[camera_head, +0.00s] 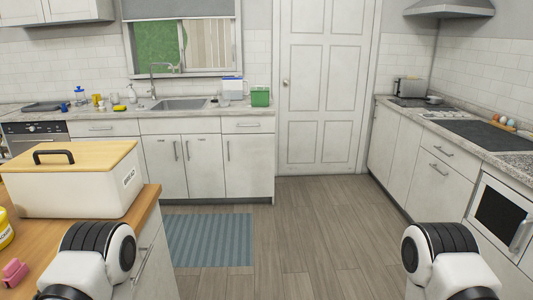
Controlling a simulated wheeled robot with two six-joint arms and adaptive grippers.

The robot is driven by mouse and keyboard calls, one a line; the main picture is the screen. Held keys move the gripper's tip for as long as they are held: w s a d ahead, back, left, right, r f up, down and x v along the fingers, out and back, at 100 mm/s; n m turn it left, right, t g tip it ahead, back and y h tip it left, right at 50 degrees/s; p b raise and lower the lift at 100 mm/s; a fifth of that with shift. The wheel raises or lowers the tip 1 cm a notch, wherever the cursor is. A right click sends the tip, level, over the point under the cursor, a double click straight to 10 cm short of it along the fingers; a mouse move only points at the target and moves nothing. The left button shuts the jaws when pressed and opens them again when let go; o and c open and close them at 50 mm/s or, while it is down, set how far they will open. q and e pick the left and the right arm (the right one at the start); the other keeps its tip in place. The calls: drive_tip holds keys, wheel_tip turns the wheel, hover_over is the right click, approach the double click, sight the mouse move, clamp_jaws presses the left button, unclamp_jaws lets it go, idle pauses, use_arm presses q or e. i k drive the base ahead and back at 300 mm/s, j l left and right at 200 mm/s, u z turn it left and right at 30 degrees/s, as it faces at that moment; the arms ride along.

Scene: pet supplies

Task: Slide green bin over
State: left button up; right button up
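A small green bin (260,97) stands on the far counter (188,113), near its right end, to the right of the sink. It is upright and small at this distance. Parts of both my arms show at the bottom of the head view, one at lower left and one at lower right. Neither gripper's fingers are in the frame. Both arms are far from the green bin, with the open floor between.
A blue-and-white container (232,88) stands just left of the bin. A white box with a wooden lid (75,180) sits on the near left wooden counter. A blue rug (208,240) lies on the floor. The middle floor (310,230) is clear.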

sight(258, 99)
drive_tip(key=i+l, duration=0.15)
drive_tip(key=i, duration=3.05)
drive_tip(key=i+u, duration=0.4)
drive_tip(key=i, duration=0.45)
